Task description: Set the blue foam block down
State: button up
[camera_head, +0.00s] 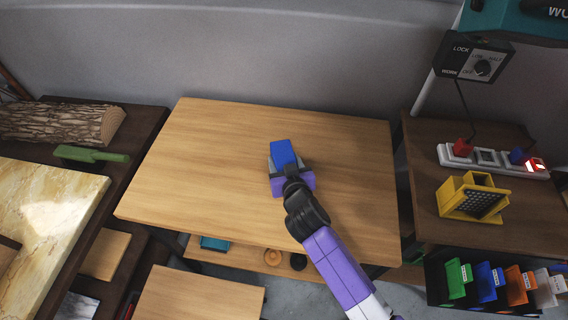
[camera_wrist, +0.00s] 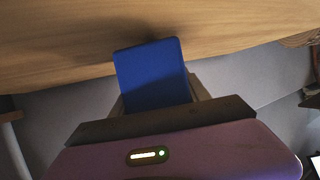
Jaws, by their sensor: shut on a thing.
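The blue foam block (camera_head: 284,152) is between the fingers of my gripper (camera_head: 284,164), over the middle of the wooden table (camera_head: 215,160) in the head view. In the wrist view the blue foam block (camera_wrist: 152,76) stands out beyond my gripper (camera_wrist: 155,100), with the wooden table top (camera_wrist: 60,45) past it. My gripper is shut on the block. I cannot tell whether the block touches the table top or is held just above it. The lower part of the block is hidden by my gripper.
The table top around my gripper is bare. To the left are a log (camera_head: 65,124) and a green brush-like thing (camera_head: 92,155). To the right, a side table holds a yellow holder (camera_head: 470,198) and a power strip (camera_head: 490,160). A grey wall (camera_head: 300,60) stands behind.

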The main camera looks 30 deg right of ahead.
jog(key=shift+f, duration=0.5)
jog(key=shift+f, duration=0.2)
jog(key=o, duration=1.4)
jog(key=shift+c, duration=0.2)
jog(key=shift+r, duration=0.1)
jog(key=shift+r, duration=0.15)
jog(key=shift+s+a, duration=0.1)
jog(key=shift+s, duration=0.3)
jog(key=b+v, duration=0.1)
jog(key=v, duration=1)
jog(key=shift+s+r, duration=0.1)
jog(key=shift+r, duration=0.05)
